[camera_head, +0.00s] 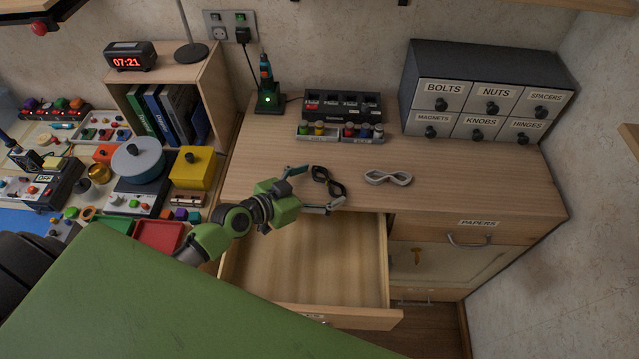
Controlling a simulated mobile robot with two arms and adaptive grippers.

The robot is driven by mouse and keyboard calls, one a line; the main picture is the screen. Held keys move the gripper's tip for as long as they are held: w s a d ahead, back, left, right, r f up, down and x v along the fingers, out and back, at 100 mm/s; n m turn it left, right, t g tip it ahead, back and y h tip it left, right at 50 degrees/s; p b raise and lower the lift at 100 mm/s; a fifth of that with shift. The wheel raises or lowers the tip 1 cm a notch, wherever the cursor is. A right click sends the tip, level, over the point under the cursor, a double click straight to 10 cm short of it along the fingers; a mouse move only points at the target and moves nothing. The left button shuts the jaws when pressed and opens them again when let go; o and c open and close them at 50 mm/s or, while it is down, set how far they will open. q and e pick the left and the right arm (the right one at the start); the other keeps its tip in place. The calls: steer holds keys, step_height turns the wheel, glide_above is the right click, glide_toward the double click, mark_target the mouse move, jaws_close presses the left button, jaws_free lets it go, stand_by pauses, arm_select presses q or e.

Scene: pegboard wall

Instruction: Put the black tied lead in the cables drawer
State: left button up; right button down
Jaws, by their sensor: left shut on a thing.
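The black tied lead (329,182), a figure-eight loop, is at the front edge of the desktop, just behind the open drawer. My left gripper (316,189) comes in from the left over the drawer's back part and is shut on the lead, with a finger on either side of it. Whether the lead touches the desktop is hard to tell. The open drawer (355,300) is pulled out below the gripper and its visible inside is empty. Its front label is too foreshortened to read. My right gripper is not in view.
A white tied lead (387,177) lies right of the black one. Behind stand a battery charger (343,104) and a labelled drawer cabinet (480,95). The papers drawer (470,228) at right is shut. A cluttered bench with a yellow box (193,170) is at left.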

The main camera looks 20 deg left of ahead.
arm_select(q)
steer(key=o, duration=0.7)
steer(key=shift+f, duration=0.15)
steer(key=o, duration=0.3)
steer(key=shift+o, duration=0.2)
